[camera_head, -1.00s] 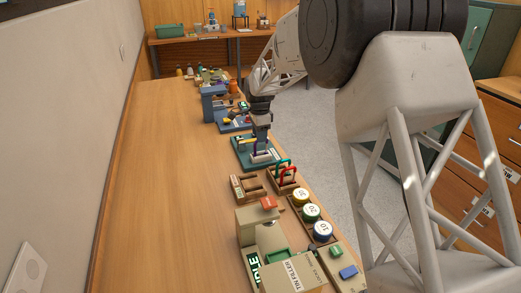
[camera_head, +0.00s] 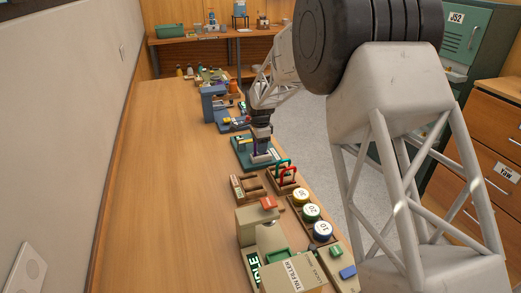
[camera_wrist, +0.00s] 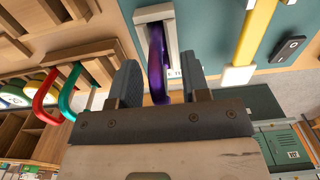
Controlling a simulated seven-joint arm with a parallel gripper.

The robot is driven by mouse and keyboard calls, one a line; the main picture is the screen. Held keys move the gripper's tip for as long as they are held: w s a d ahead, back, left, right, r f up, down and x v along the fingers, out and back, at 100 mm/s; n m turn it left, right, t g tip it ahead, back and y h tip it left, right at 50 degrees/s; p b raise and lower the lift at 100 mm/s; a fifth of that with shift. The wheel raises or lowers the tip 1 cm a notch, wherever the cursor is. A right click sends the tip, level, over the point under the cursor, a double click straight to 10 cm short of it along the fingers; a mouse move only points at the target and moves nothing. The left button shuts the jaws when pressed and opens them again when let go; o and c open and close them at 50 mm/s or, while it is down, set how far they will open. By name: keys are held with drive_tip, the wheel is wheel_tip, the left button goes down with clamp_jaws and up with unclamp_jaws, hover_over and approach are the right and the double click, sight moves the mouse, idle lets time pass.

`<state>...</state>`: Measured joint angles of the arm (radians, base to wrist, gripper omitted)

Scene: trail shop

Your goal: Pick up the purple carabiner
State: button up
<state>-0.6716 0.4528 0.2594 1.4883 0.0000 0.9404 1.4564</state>
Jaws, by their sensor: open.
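The purple carabiner (camera_wrist: 156,55) stands in a pale slotted holder (camera_wrist: 169,32) on a teal board (camera_wrist: 205,20). In the head view the teal board (camera_head: 241,153) lies on the bench, with my gripper (camera_head: 260,155) low over it; the carabiner is mostly hidden there. In the wrist view my gripper (camera_wrist: 159,65) is open, one finger on each side of the carabiner. Gaps seem to show between the fingers and the carabiner. I cannot tell whether either finger touches it.
A wooden rack with a red carabiner (camera_head: 288,174) and a green carabiner (camera_head: 284,163) stands close by, nearer the camera. The left of the bench (camera_head: 165,190) is clear.

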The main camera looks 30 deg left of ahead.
idle(0.3)
clamp_jaws()
drive_tip(key=shift+r, duration=0.1)
drive_tip(key=shift+r, duration=4.95)
drive_tip(key=shift+s, duration=0.1)
drive_tip(key=s+d+f, duration=0.1)
drive_tip(key=s+d, duration=0.2)
drive_tip(key=s, duration=0.5)
drive_tip(key=s+d+f, duration=0.1)
drive_tip(key=s+d, duration=0.1)
drive_tip(key=s, duration=0.7)
drive_tip(key=shift+d+f, duration=0.35)
drive_tip(key=shift+d, duration=0.05)
